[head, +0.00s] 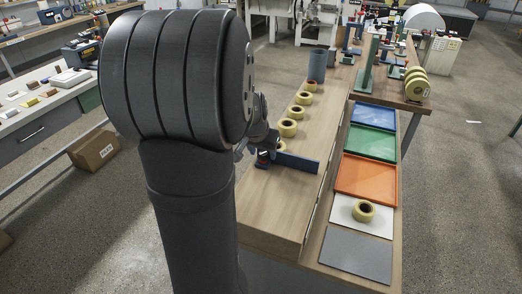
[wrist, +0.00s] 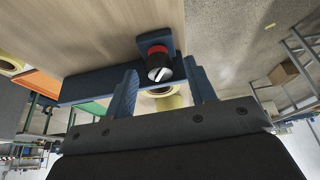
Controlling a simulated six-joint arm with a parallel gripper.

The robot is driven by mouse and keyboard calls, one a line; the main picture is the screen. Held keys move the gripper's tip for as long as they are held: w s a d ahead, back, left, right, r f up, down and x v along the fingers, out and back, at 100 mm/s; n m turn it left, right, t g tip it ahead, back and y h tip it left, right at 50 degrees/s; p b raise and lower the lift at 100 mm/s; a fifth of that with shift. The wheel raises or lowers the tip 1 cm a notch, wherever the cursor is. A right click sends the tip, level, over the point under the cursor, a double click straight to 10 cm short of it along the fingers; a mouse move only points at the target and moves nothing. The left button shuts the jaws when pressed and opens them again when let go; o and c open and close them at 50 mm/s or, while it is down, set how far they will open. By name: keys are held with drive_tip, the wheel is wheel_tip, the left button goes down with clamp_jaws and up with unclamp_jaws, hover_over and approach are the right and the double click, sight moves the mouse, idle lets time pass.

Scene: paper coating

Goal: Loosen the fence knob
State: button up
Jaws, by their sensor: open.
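The fence (head: 297,162) is a dark blue bar lying across the wooden bench top in the head view, and it also shows in the wrist view (wrist: 82,87). The fence knob (wrist: 158,70) is black with a white mark and a red ring, on a blue bracket at the fence's end. My gripper (wrist: 161,74) is open, with one blue finger on each side of the knob. I see gaps between the fingers and the knob. In the head view my arm hides most of the gripper, and I cannot make out the knob clearly there.
Several yellow tape rolls (head: 288,128) stand in a row behind the fence. To the right lie blue, green and orange trays (head: 367,178), a white sheet with a roll (head: 364,211) and a grey sheet (head: 356,253). The front bench top is clear.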

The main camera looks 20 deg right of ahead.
drive_tip(key=shift+f, duration=0.2)
drive_tip(key=c, duration=1)
drive_tip(key=shift+o, duration=0.2)
drive_tip(key=shift+n, duration=0.8)
drive_tip(key=o, duration=1)
drive_tip(key=shift+y, duration=0.3)
drive_tip(key=shift+c, duration=0.2)
drive_tip(key=v, duration=1.7)
drive_tip(key=shift+s+r, duration=0.2)
drive_tip(key=shift+s, duration=0.05)
